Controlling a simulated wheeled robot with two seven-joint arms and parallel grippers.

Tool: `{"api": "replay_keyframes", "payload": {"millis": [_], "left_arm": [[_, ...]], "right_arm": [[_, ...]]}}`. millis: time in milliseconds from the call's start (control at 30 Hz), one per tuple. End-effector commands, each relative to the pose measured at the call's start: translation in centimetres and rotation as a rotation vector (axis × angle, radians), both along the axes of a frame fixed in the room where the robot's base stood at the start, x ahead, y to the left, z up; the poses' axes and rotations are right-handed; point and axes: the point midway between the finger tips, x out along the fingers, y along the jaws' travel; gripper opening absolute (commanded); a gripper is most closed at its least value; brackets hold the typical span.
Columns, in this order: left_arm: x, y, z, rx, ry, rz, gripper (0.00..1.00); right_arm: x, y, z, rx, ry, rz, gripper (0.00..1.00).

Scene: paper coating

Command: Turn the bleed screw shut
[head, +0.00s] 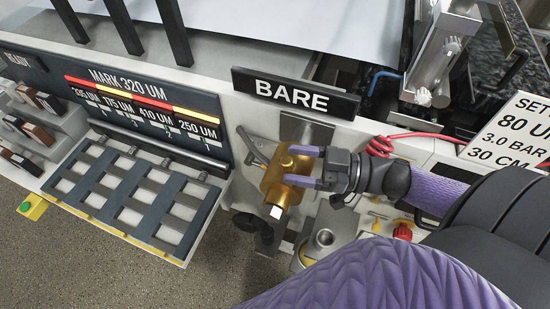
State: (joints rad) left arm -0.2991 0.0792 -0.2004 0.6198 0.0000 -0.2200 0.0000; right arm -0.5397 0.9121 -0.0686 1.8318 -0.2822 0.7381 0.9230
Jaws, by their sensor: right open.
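A brass fitting (276,184) stands out from the front of the machine, under the BARE sign. A pale square end (275,211) shows at its lower side. I cannot tell for sure which part is the bleed screw; my gripper may hide it. My right gripper (290,165) comes in from the right with its two purple fingers apart, one above the other. The fingertips overlap the brass fitting's right side in this view. Whether they touch it is unclear. My left gripper is out of view.
The BARE sign (295,92) is just above the gripper. A slotted grey rack (135,190) lies to the left. A steel cup (323,239) and a red knob (402,231) sit below right. A red hose (400,139) runs behind my wrist.

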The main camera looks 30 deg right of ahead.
Motion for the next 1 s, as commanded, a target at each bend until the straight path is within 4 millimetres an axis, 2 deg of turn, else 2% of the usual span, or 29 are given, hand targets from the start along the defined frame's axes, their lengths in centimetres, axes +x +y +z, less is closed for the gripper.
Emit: {"api": "replay_keyframes", "payload": {"millis": [200,533,567,867,900,1000], "left_arm": [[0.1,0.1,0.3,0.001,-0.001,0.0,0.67],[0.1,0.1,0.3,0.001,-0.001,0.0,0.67],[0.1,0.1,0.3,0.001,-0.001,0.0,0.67],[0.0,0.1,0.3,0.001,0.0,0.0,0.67],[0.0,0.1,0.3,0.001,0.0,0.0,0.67],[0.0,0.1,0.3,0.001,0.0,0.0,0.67]], "right_arm": [[2.1,2.6,0.1,0.001,-0.002,-0.001,0.73],[2.4,3.1,0.0,-0.001,0.0,-0.001,0.73],[2.4,3.1,0.0,-0.001,0.0,-0.001,0.68],[2.4,3.1,0.0,-0.001,-0.001,0.0,0.05],[2.4,3.1,0.0,-0.001,-0.001,0.0,0.0],[2.4,3.1,0.0,-0.001,-0.001,0.0,0.0]]}}
